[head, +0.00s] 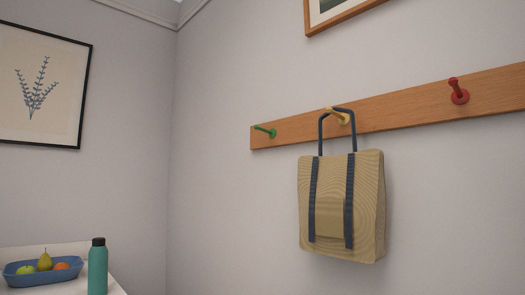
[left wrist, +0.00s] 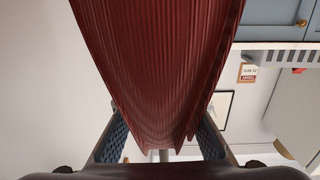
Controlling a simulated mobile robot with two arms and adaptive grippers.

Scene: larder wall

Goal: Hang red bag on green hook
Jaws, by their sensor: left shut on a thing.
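The red bag (left wrist: 160,60) fills the upper middle of the left wrist view as dark red ribbed cloth. My left gripper (left wrist: 163,130) is shut on it, with one finger on each side of the cloth. The bag's handle cannot be made out. The green hook (head: 265,131) is at the left end of a wooden rail (head: 400,113) on the wall in the head view, and nothing hangs on it. Neither the red bag nor either gripper shows in the head view.
A beige bag with dark blue straps (head: 332,215) hangs from the yellow hook (head: 341,118), right of the green hook. The red hook (head: 459,95) is bare. A teal bottle (head: 98,268) and a blue fruit bowl (head: 40,275) stand at lower left.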

